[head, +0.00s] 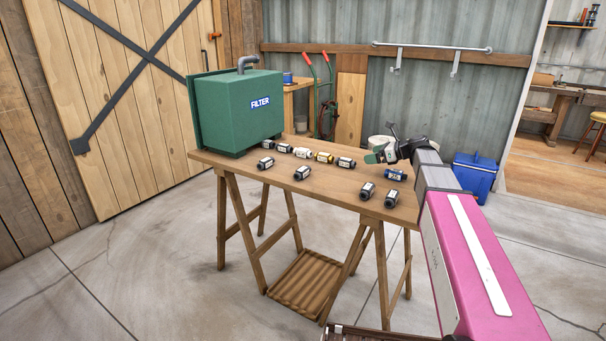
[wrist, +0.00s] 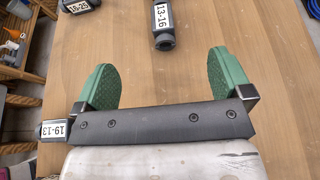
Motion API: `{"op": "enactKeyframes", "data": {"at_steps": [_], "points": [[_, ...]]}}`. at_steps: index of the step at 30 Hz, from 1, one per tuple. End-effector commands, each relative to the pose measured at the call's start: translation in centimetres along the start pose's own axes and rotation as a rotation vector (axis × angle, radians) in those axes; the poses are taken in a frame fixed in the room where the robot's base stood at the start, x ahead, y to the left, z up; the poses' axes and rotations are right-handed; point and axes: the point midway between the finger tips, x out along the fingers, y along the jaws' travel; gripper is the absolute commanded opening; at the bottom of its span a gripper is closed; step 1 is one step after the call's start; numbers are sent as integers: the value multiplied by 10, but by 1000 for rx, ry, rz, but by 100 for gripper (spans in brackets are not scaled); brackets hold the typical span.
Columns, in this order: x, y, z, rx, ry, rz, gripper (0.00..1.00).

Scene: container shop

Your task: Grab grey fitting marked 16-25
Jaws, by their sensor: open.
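The grey fitting marked 16-25 (wrist: 80,6) shows at the top left of the wrist view, dark with a white label, cut off by the frame's edge. My gripper (wrist: 163,64) is open, its green-padded fingers apart with only bare tabletop between them. The fitting lies beyond and left of the fingers, apart from them. In the head view my gripper (head: 374,157) is over the right part of the table. Several small fittings lie there, with labels too small to read, so I cannot tell which is 16-25.
A fitting marked 13-16 (wrist: 164,27) lies ahead of the fingers. One marked 19-13 (wrist: 54,130) is close to the gripper's left side. The wooden table (head: 240,168) carries a green filter box (head: 235,115) at its left end. A blue cooler (head: 474,177) stands behind the table.

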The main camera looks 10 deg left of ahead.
Motion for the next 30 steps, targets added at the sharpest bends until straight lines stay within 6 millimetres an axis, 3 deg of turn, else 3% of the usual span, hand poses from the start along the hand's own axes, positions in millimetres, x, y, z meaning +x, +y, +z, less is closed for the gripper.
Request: {"op": "enactKeyframes", "data": {"at_steps": [5,9,15,20,25,30], "points": [[33,46,11,0,2,5,100],[70,97,23,-1,4,4,100],[104,154,35,0,1,1,100],[116,172,39,1,0,-1,100],[129,171,39,2,0,-2,100],[155,170,39,2,0,-1,100]]}}
